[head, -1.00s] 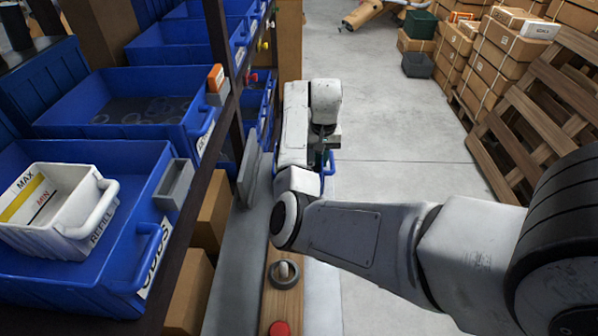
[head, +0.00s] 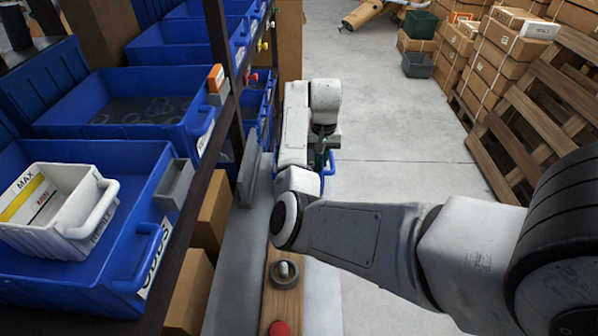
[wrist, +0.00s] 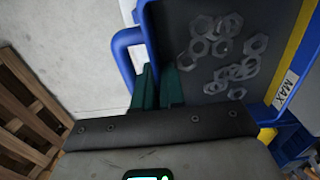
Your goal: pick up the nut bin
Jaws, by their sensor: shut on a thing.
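The nut bin (wrist: 294,52) is a blue bin with a dark floor, several grey hex nuts lying in it, and a yellow stripe with a MAX label on one wall. Its blue loop handle (wrist: 122,48) is at the left in the wrist view. My gripper (wrist: 158,78) has dark green fingers and is shut on the bin at its handle side. One finger appears inside the handle loop and the other inside the bin. In the head view, my gripper (head: 323,158) is beside the blue handle (head: 330,168); my arm hides most of the bin.
Shelves at the left hold blue bins (head: 75,110) and a white REFILL bin (head: 60,212). A wooden board with a red button (head: 279,328) is near the bottom. Pallets (head: 540,110) and boxes (head: 490,60) stand at the right. The floor (head: 400,130) between is clear.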

